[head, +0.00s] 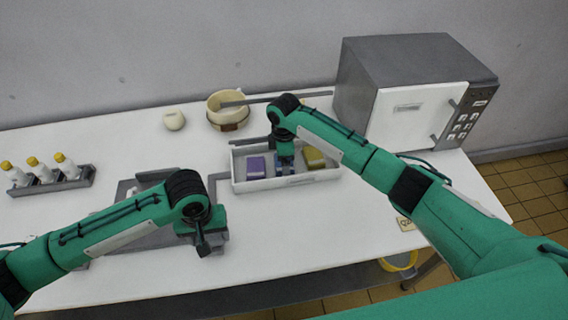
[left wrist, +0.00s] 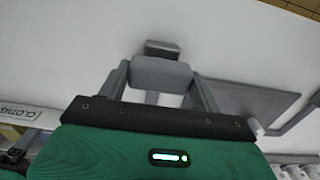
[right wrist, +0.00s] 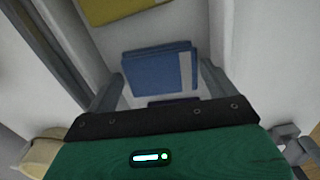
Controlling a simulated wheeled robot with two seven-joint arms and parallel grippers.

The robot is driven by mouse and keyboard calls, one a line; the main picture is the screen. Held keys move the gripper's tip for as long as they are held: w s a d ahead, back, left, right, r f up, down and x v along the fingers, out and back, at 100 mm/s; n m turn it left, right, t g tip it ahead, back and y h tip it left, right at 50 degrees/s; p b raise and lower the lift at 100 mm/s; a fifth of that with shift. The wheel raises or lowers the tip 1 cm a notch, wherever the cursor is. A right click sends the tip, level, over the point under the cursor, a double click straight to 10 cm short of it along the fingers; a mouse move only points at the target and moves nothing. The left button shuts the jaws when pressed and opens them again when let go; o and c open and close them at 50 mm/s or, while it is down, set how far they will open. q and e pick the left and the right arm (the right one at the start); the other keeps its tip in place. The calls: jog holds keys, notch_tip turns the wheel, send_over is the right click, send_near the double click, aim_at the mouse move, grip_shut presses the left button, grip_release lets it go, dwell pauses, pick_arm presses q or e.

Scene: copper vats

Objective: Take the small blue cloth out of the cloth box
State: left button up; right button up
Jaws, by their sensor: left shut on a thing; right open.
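The white cloth box (head: 243,187) stands on the table and holds a purple cloth (head: 256,167), a blue cloth (head: 285,168) and a yellow cloth (head: 314,158). My right gripper (head: 286,165) is down inside the box, open. In the right wrist view the folded blue cloth (right wrist: 158,72) lies between and just beyond its fingers, with the yellow cloth (right wrist: 115,8) above it. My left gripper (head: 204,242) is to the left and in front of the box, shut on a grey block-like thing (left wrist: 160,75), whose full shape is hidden.
A grey tray (head: 127,190) lies beside my left gripper. Several yellow-capped bottles (head: 40,170) stand in a rack at the left. A cream pot (head: 228,115) and a round cream thing (head: 174,120) stand behind. A microwave-like box (head: 400,95) is at the back right.

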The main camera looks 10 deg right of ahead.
jog(key=shift+f, duration=0.25)
jog(key=c, duration=0.8)
jog(key=shift+o, duration=0.2)
notch_tip(320, 180, up, 17)
jog(key=s+r, duration=0.3)
jog(key=s, duration=1.3)
dwell(0.3)
